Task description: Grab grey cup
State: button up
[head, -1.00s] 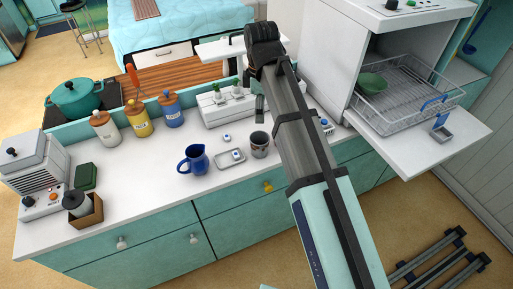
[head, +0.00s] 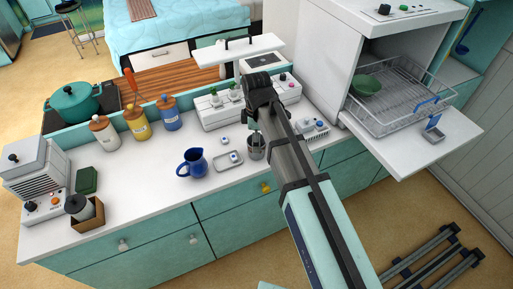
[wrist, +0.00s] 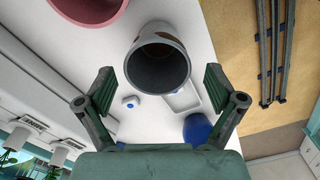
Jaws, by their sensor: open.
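The grey cup (head: 257,153) stands on the white counter, right of a small grey tray (head: 221,165). In the wrist view, the grey cup (wrist: 158,38) shows its dark open mouth toward me, just ahead of and between my spread fingers. My gripper (wrist: 158,88) is open and empty. In the head view, my gripper (head: 256,132) hangs right over the cup and partly hides it with the arm. Whether a finger touches the cup cannot be told.
A blue pitcher (head: 193,162) stands left of the tray. A small white-and-blue item (head: 224,141) lies behind the tray. In the wrist view, a pink round object (wrist: 90,8) lies near the cup. A dish rack (head: 400,95) stands at right.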

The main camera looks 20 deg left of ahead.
aim_at(255, 157)
jog(key=shift+w+f+p, duration=0.1)
jog(key=shift+f+p, duration=0.9)
jog(key=shift+f, duration=1.55)
jog(key=c, duration=1.4)
